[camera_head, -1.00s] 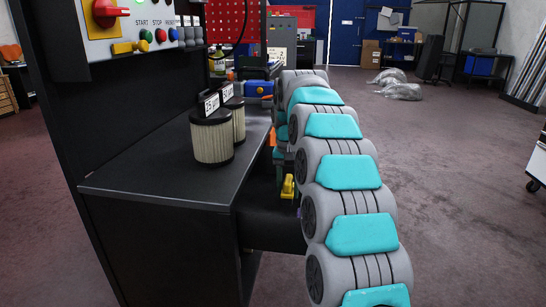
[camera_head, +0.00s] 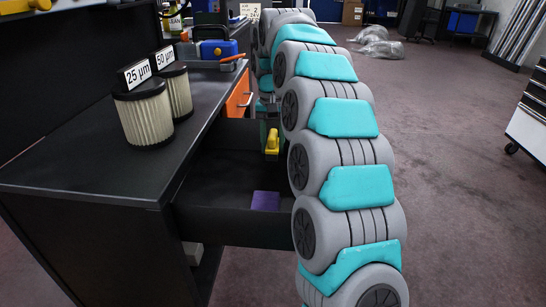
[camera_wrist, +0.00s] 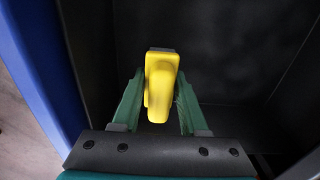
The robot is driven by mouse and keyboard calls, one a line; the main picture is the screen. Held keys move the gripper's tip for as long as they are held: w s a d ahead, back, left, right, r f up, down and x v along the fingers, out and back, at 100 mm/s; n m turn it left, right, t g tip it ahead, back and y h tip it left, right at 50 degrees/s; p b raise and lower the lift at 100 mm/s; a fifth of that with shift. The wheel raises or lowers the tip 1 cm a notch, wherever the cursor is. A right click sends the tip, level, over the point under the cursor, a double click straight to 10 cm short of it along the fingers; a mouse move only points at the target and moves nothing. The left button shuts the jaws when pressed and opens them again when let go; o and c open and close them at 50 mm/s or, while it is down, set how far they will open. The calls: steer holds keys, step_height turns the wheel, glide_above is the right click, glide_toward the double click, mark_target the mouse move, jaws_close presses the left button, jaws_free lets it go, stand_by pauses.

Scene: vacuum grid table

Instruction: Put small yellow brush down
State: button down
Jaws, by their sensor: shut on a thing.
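The small yellow brush (camera_head: 272,141) shows beside my arm in the head view, over the open black drawer (camera_head: 192,212). In the wrist view the brush (camera_wrist: 161,92) stands out yellow between the green fingers of my gripper (camera_wrist: 160,84), which is shut on it. Dark drawer walls and floor lie around and below it. I cannot tell whether the brush touches the drawer floor. Its bristles are not clearly visible. My arm hides the drawer's right side in the head view.
A purple block (camera_head: 265,201) lies in the near part of the drawer. Two filters, labelled 25 µm (camera_head: 145,115) and 50 µm (camera_head: 178,92), stand on the black bench top (camera_head: 85,178). Open floor (camera_head: 440,150) is at the right.

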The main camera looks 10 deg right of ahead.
mark_target(272, 156)
steer(key=shift+f, duration=1.95)
steer(key=shift+f, duration=0.1)
steer(key=shift+c, duration=2.2)
jaws_free()
